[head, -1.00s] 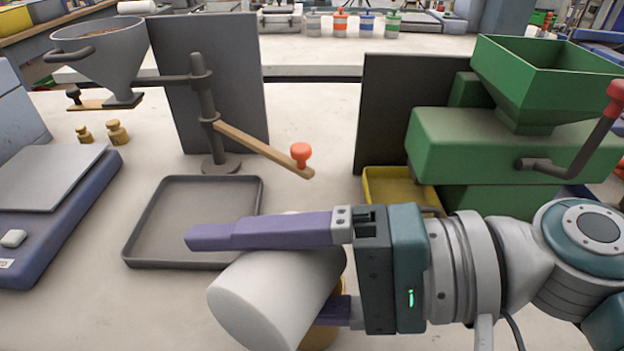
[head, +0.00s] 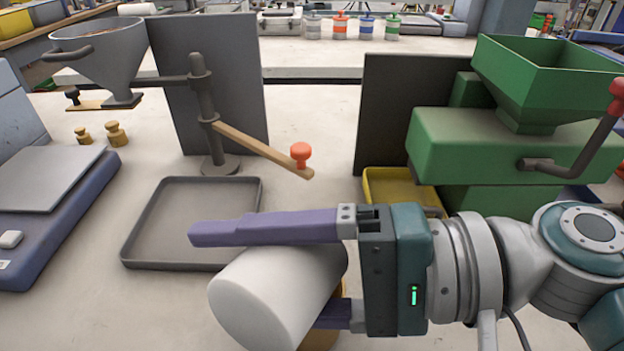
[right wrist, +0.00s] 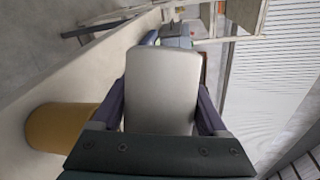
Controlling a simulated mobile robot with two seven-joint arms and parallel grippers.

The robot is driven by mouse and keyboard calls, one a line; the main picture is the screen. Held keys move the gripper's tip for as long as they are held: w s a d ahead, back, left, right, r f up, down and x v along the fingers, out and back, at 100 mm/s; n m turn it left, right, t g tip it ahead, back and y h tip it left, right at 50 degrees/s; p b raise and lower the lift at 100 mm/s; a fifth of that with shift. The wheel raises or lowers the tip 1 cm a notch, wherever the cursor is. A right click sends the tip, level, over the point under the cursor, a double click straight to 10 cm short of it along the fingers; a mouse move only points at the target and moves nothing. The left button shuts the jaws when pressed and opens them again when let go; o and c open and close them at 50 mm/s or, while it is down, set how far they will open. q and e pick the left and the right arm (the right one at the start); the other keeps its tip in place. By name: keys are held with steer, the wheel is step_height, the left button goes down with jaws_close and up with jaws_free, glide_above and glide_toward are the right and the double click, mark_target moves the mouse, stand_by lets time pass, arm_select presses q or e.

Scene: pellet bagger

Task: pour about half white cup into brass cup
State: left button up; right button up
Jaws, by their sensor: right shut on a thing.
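The white cup (head: 272,300) is between the fingers of my right gripper (head: 268,272), which is shut on it. In the head view the cup is tipped over, its closed-looking end toward the lower left; its mouth and contents are hidden. The right wrist view also shows the white cup (right wrist: 163,90) between both fingers. The brass cup (head: 322,338) is mostly hidden behind the white cup and lower finger in the head view. In the right wrist view the brass cup (right wrist: 58,128) shows at the left, beside the gripper. Whether any pellets are falling cannot be seen. My left gripper is out of view.
An empty grey tray (head: 190,222) lies behind and left of the white cup. A stand with a wooden lever (head: 255,147) and grey hopper (head: 103,55) is farther back. A scale (head: 50,205) stands left, a green machine (head: 510,145) and yellow tray (head: 400,187) right.

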steer(key=shift+w+d+r+m+y+b, duration=0.1)
steer(key=shift+w+r+m+y+b, duration=0.15)
steer(key=shift+m, duration=0.3)
steer(key=shift+w+d+r+m+y+b, duration=0.1)
steer(key=shift+r+m+y, duration=0.1)
steer(key=shift+m+y, duration=0.25)
stand_by(2.7)
